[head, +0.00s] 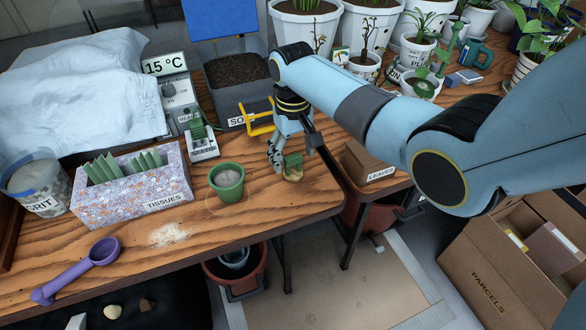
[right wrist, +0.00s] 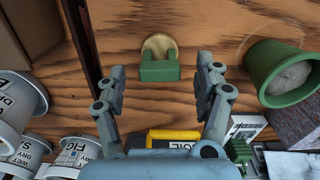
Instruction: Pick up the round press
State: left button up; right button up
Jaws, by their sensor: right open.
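The round press (head: 292,172), with a green handle and a round tan base, stands on the wooden table near its front edge. In the right wrist view the press (right wrist: 159,68) shows between and beyond my fingertips. My right gripper (head: 291,160) is open and empty, pointing down at the press, with a finger to either side in the picture. In the right wrist view both fingers of the gripper (right wrist: 160,76) are spread wide. I cannot tell how much height is left between fingertips and press. My left gripper is not in view.
A green pot (head: 227,182) stands just left of the press. A leaves box (head: 368,165) sits right, across a gap between tables. Bare wood lies around the press.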

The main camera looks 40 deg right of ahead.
notch_tip(320, 180, down, 2)
jog(key=shift+c, duration=0.2)
jog(key=c, duration=1.2)
jog(key=shift+o, duration=0.2)
jog(key=shift+r, duration=0.1)
